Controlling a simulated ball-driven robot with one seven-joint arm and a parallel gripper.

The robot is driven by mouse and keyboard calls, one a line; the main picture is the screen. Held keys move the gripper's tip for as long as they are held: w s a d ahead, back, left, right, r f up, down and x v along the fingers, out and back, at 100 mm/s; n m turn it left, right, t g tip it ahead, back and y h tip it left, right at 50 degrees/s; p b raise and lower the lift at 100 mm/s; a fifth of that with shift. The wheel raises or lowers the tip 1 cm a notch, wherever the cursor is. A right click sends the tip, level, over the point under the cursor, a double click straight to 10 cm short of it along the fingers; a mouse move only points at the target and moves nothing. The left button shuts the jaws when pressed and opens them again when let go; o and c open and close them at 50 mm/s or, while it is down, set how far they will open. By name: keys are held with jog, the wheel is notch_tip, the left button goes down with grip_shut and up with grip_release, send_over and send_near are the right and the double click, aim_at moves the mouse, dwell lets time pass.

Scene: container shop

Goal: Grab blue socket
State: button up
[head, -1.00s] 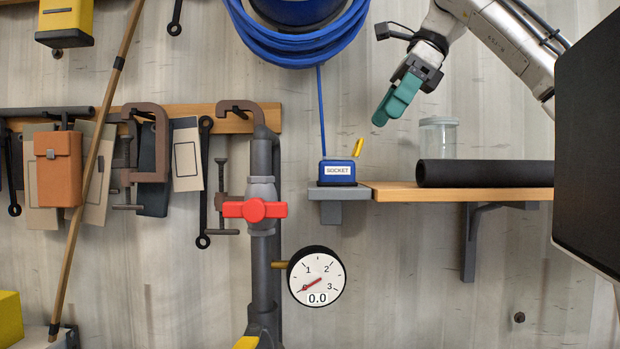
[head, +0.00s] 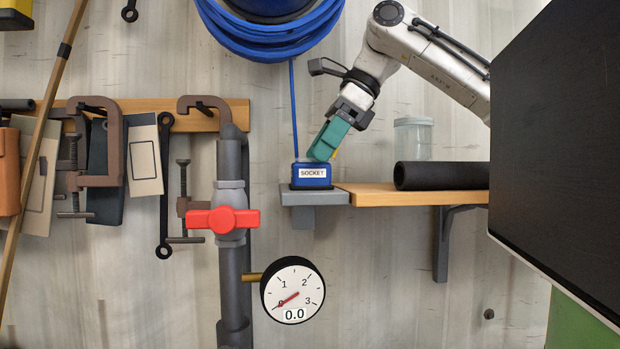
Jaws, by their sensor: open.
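The blue socket (head: 312,175), a small box with a white "SOCKET" label, sits on the grey bracket (head: 315,193) at the left end of the wooden shelf. A blue hose or cable runs up from it. My gripper (head: 316,157), with teal fingers, points down and left, its tips just above the socket's upper right edge. The fingers overlap in this view, so the gap between them is hidden. I cannot tell whether they touch the socket. A sliver of yellow shows behind the fingers.
On the wooden shelf (head: 380,197) are a black roll (head: 441,176) and a clear jar (head: 413,139). A blue coiled hose (head: 270,36) hangs above. A red-handled valve (head: 222,219) and a gauge (head: 293,290) are below left. A large dark panel (head: 560,150) fills the right.

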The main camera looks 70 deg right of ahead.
aim_at(310, 175)
jog(key=shift+x, duration=1.4)
jog(key=shift+c, duration=0.2)
jog(key=shift+r, duration=0.1)
grip_shut()
jog(key=shift+r, duration=0.1)
